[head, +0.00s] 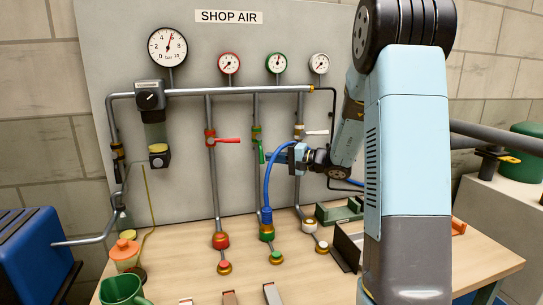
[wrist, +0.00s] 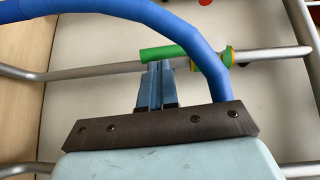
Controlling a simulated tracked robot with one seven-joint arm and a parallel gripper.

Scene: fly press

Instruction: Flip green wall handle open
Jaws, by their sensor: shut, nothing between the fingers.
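The green wall handle (head: 262,152) is on the second vertical pipe of the wall panel, below its green valve (head: 256,132). It points down, roughly along the pipe. In the wrist view the handle (wrist: 163,53) lies nearly parallel to the pipe. My gripper (head: 276,157) is shut and empty, just right of the handle in the head view. In the wrist view the fingertips (wrist: 158,66) are right at the handle's edge, near its free end. I cannot tell if they touch it.
A blue hose (head: 268,190) arches up from the bench beside my gripper and crosses the wrist view. A red handle (head: 229,141) on the left pipe and a white handle (head: 317,132) on the right pipe both stick out sideways. The wooden bench (head: 180,255) holds several small items.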

